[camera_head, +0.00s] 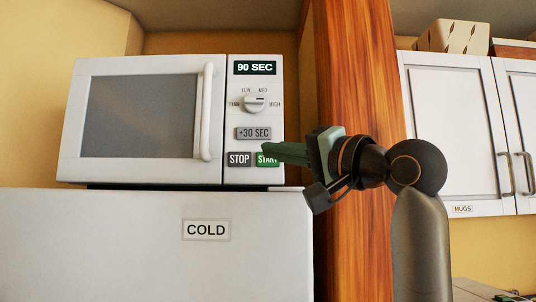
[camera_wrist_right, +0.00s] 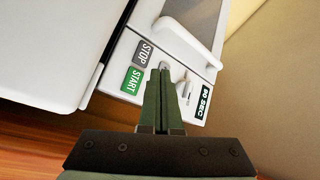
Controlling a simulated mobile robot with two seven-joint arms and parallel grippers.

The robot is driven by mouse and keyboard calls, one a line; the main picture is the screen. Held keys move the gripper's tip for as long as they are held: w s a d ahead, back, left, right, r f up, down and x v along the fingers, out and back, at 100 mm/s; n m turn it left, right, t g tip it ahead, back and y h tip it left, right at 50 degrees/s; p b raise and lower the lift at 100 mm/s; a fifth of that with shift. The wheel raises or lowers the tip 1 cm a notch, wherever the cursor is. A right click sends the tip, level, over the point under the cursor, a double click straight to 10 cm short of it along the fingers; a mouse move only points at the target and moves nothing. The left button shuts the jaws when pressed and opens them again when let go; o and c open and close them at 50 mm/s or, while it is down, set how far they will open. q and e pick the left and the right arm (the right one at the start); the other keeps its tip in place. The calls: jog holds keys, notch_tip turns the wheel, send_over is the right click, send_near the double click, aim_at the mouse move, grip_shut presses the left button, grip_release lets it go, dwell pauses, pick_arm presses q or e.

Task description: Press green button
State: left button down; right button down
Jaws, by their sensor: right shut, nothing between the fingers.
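The green START button (camera_head: 265,159) is at the lower right of the microwave's control panel, beside the grey STOP button (camera_head: 239,159). The white microwave (camera_head: 70,155) has its door closed, and its display (camera_head: 255,68) reads 90 SEC. My right gripper (camera_head: 268,151) is shut and empty, with its fingertips in front of the START button's upper part, covering some of it. I cannot tell whether the fingers touch the panel. My left gripper is not in view.
The microwave stands on a white fridge (camera_head: 120,245) labelled COLD. A wooden post (camera_head: 345,70) rises just right of it, behind my right arm. A white MUGS cabinet (camera_head: 445,130) is further right. The microwave's door handle (camera_head: 206,112) sticks out left of the panel.

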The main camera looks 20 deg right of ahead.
aim_at(258, 154)
jog(key=w+p, duration=0.1)
jog(key=w+d, duration=0.1)
jog(key=w, duration=0.1)
jog(key=shift+w+r+p, duration=0.15)
jog(key=shift+w+p, duration=0.15)
jog(key=shift+p, duration=0.05)
jog(key=shift+w+d+p, duration=0.25)
jog(key=shift+w+p, duration=0.05)
jog(key=shift+w, duration=0.4)
jog(key=shift+f, duration=0.2)
jog(key=shift+r, duration=0.1)
dwell(0.9)
jog(key=shift+w, duration=0.2)
jog(key=shift+w+d+p, duration=0.1)
jog(key=shift+w+p, duration=0.1)
jog(key=shift+p, duration=0.15)
